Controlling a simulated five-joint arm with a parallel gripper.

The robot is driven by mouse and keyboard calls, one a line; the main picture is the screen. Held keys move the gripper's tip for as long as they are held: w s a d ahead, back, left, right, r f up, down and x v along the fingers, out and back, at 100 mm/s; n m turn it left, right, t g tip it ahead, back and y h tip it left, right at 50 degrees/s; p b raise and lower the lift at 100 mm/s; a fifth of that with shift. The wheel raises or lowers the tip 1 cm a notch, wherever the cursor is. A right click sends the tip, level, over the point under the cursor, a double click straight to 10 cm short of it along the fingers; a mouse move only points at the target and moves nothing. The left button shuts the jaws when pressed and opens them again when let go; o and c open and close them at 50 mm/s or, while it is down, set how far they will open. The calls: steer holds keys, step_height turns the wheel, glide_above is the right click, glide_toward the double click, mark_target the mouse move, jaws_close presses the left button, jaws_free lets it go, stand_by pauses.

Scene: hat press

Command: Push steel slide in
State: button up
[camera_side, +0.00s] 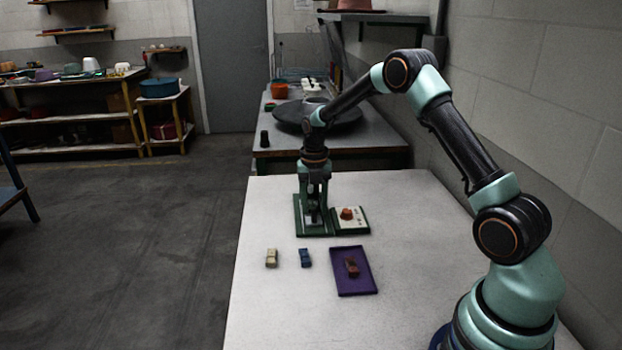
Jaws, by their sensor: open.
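A small press with a green base (301,228) stands on the pale table, beyond the loose blocks. My gripper (314,192) points down directly over the press and overlaps its upper part. The fingers are small and dark against the press; they are open. I cannot tell whether they touch it. A small greyish part shows low in the press, under my gripper, but I cannot make out the steel slide for sure or how far in it sits.
A pale panel with an orange-red knob (347,214) adjoins the press on the right. In front are a beige block (271,258), a blue block (305,258) and a purple tray (343,288) holding a reddish-brown block (352,267). The table's left front is clear.

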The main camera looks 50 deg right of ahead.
steer(key=shift+f, duration=0.95)
jaws_close()
stand_by(0.8)
